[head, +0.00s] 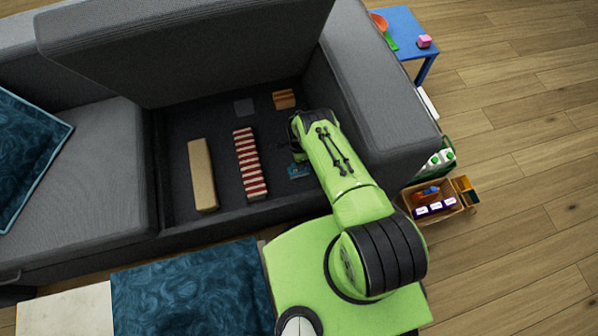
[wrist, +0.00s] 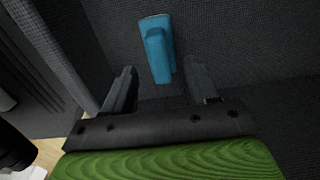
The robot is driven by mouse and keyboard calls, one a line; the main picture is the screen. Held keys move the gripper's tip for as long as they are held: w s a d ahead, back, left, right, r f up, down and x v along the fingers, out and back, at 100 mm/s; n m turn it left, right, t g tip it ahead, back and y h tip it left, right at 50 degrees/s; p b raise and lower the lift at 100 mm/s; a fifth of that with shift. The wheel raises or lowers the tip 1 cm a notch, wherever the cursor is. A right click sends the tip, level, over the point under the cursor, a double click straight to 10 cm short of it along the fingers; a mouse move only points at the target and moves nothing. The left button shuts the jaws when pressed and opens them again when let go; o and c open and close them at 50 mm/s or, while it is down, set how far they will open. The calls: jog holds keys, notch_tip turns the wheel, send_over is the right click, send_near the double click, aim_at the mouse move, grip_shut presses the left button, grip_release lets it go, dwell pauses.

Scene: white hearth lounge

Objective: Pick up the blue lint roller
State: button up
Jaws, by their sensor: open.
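The blue lint roller (wrist: 158,48) lies on the dark floor of the sofa's storage compartment. In the wrist view it is ahead of my gripper (wrist: 161,84), with its near end in line with the gap between the two fingers. The fingers are apart and empty, one to each side of that end. In the head view a small blue part of the lint roller (head: 299,170) shows at the right of the compartment, beside my green arm. My arm and gripper (head: 297,148) hide the rest, and the fingertips are hard to make out there.
The grey sofa arm (head: 370,80) rises close on the right. A cardboard box (head: 447,212) stands on the floor beyond.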

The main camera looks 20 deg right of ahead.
notch_tip(320, 180, down, 4)
jog(key=shift+r+b, duration=0.1)
jog(key=shift+b, duration=0.7)
jog(key=shift+r, duration=0.1)
grip_shut()
